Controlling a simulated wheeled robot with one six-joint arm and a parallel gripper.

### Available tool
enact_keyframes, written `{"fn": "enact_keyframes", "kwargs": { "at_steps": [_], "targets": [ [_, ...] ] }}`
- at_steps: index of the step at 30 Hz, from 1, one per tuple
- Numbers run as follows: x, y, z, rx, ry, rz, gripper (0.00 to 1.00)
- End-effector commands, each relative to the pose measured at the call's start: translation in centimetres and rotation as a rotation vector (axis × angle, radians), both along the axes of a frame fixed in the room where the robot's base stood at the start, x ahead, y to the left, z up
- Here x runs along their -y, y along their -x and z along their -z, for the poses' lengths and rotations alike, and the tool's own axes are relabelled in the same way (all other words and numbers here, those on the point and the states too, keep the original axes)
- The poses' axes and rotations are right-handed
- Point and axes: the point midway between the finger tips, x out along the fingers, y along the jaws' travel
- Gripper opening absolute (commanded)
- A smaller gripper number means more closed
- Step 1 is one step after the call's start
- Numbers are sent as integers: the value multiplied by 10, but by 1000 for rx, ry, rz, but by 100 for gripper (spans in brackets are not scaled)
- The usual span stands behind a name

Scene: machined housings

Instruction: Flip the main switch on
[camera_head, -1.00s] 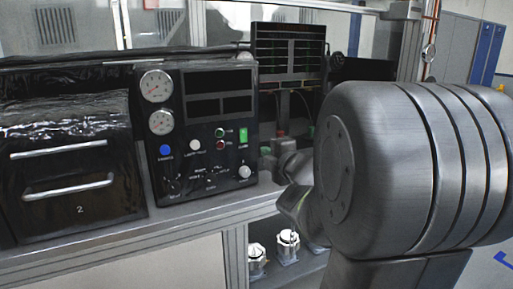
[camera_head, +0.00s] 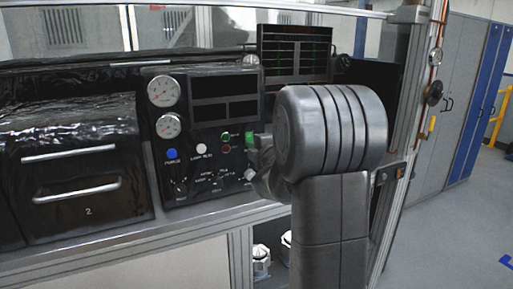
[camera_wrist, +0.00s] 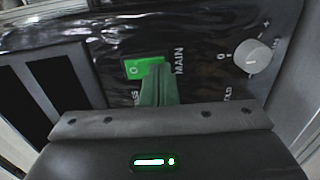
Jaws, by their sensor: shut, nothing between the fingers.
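The main switch (camera_head: 249,137) is a small bright green rocker on the black control panel (camera_head: 219,121). In the wrist view the switch (camera_wrist: 134,69) shows an O mark on its left part, and the word MAIN stands beside it. My gripper (camera_wrist: 157,76) is shut and empty, its narrow fingertips over the right part of the switch and hiding some of it. Whether the tips touch it I cannot tell. In the head view my gripper (camera_head: 257,141) is right beside the switch, partly hidden by my wrist.
The panel also carries gauges (camera_head: 164,91), a blue button (camera_head: 171,154), a white button (camera_head: 201,150) and several knobs. A white knob (camera_wrist: 252,56) lies right of the switch in the wrist view. A dark monitor (camera_head: 295,50) stands behind my arm.

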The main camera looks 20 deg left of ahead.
Motion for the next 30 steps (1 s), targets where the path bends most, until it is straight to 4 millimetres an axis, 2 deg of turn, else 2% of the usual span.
{"fn": "enact_keyframes", "kwargs": {
  "at_steps": [9,17,19,30],
  "targets": [
    [0,0,0,0,0,0,0],
    [-3,-3,8,23,-27,0,0],
    [-3,-3,1,20,-24,0,0],
    [-1,0,7,22,-24,2,0]
  ]
}}
